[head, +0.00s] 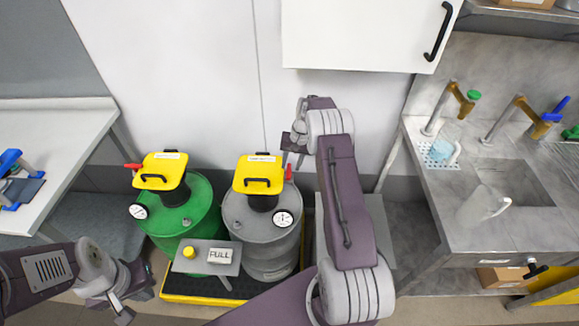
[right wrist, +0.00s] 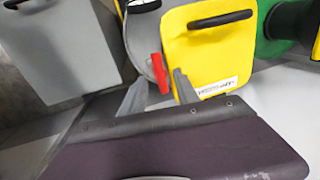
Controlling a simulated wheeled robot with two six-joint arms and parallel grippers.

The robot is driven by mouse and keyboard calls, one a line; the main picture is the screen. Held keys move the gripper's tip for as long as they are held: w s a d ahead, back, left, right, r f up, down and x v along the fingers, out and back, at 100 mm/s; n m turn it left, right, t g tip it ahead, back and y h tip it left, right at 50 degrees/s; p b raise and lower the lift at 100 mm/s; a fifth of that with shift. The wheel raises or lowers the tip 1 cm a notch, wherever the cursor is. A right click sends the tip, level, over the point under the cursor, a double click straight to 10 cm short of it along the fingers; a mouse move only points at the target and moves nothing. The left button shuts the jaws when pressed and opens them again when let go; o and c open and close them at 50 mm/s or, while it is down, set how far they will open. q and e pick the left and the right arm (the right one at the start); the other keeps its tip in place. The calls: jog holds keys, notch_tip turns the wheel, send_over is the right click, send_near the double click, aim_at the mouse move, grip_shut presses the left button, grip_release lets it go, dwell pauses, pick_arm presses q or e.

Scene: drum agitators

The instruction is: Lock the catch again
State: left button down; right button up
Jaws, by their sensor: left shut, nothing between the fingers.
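Two drums carry yellow agitator heads with black handles: a green drum (head: 184,218) and a grey drum (head: 270,252). The grey drum's yellow head (head: 258,172) has a red catch (head: 288,172) at its right edge, which stands up in the head view. The green drum's yellow head (head: 160,168) has a red catch (head: 133,166) that sticks out to the left. My right gripper (head: 292,159) is open just above the grey drum's catch. In the right wrist view this catch (right wrist: 159,72) shows between the spread fingertips (right wrist: 160,82), with gaps beside it. My left gripper (head: 123,314) is shut and empty, low at left.
A grey box with a yellow button and a PULL label (head: 220,255) stands before the drums. The drums stand on a yellow-edged black pallet (head: 190,286). A sink counter (head: 450,228) is at right, a white bench (head: 50,130) at left. A white wall cabinet (head: 355,35) hangs above.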

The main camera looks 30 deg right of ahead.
aim_at(289, 171)
jog(key=shift+w+a+f, duration=0.1)
jog(key=shift+a+f, duration=0.05)
jog(key=shift+f, duration=0.5)
jog(key=shift+a+f, duration=0.1)
jog(key=shift+f, duration=0.5)
grip_shut()
jog(key=m, duration=0.2)
jog(key=m+p, duration=0.1)
jog(key=m, duration=0.2)
jog(key=shift+a+r+t+h, duration=0.1)
jog(key=shift+t+h, duration=0.2)
jog(key=m+h+p, duration=0.1)
jog(key=m, duration=0.5)
jog(key=shift+a+p, duration=0.15)
jog(key=shift+p, duration=0.15)
jog(key=m, duration=0.2)
jog(key=shift+m+h, duration=0.3)
jog(key=shift+m, duration=0.1)
jog(key=shift+w+a+m+h+b, duration=0.1)
jog(key=shift+m+h+b, duration=0.45)
jog(key=shift+m, duration=1.35)
